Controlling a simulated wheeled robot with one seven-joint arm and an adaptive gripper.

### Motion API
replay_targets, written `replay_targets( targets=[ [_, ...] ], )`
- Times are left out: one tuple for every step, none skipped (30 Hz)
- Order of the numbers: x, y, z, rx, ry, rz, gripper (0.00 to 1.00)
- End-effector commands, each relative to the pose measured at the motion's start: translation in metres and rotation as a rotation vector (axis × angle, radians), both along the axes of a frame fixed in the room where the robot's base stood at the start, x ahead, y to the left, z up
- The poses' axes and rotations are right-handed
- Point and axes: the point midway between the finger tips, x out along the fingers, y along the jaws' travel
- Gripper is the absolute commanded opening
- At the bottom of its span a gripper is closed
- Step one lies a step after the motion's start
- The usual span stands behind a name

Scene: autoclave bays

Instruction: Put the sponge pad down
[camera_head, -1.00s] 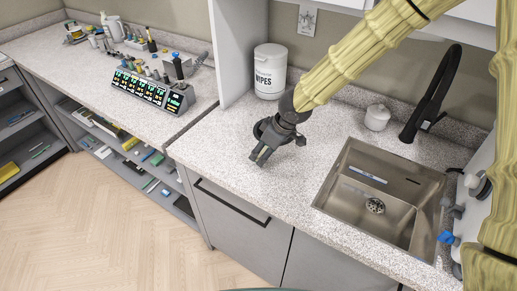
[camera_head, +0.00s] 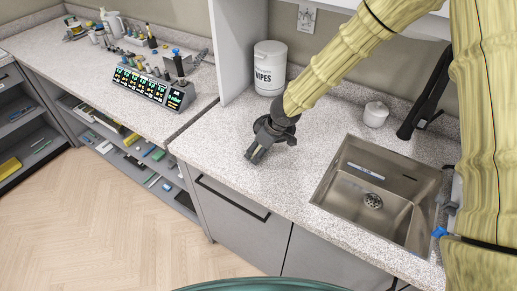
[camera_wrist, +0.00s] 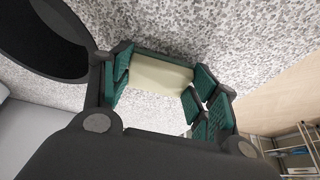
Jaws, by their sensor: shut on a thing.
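The sponge pad (camera_wrist: 162,76) shows in the wrist view as a pale cream block between the green-padded fingers of my gripper (camera_wrist: 160,90). My gripper is shut on it. In the head view my gripper (camera_head: 254,155) points down over the speckled counter (camera_head: 222,172), left of the sink and near the front edge. The pad cannot be made out there, as the dark fingers hide it. The wrist view shows the counter surface close behind the pad; I cannot tell whether the pad touches it.
A white wipes tub (camera_head: 269,68) stands behind my gripper. The sink (camera_head: 375,195) with a black tap (camera_head: 428,92) lies to the right, with a small white pot (camera_head: 376,114) behind it. A lit display block (camera_head: 150,85) stands on the left counter. Counter around my gripper is clear.

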Motion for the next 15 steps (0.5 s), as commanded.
replay_targets(
  targets=[
    [0.0, 0.0, -0.0001, 0.0, 0.0, 0.0, 0.5],
    [-0.0001, 0.0001, -0.0005, 0.0, 0.0, 0.0, 0.5],
    [-0.0001, 0.0002, -0.0017, 0.0, 0.0, 0.0, 0.5],
    [-0.0001, 0.0002, -0.0027, -0.001, 0.0, 0.001, 0.5],
    [-0.0001, 0.0002, -0.0035, -0.001, 0.0, 0.001, 0.5],
    [0.0, 0.0001, -0.0028, -0.001, 0.0, 0.001, 0.64],
    [0.0, 0.0001, -0.0023, -0.001, 0.0, 0.001, 0.69],
    [-0.0001, 0.0002, -0.0023, -0.001, 0.0, 0.001, 0.75],
    [-0.0001, 0.0001, -0.0024, -0.001, 0.0, 0.001, 0.81],
    [-0.0001, 0.0001, -0.0024, 0.0, 0.0, 0.0, 0.81],
    [-0.0001, 0.0001, -0.0024, -0.001, 0.001, 0.0, 0.81],
    [-0.0001, 0.0, -0.0023, -0.001, 0.001, 0.0, 0.81],
    [-0.0001, 0.0, -0.0023, -0.001, 0.001, 0.0, 0.81],
    [-0.0001, 0.0, -0.0023, -0.001, 0.001, 0.0, 0.81],
    [-0.0001, 0.0, -0.0023, -0.001, 0.001, 0.0, 0.81]
  ],
)
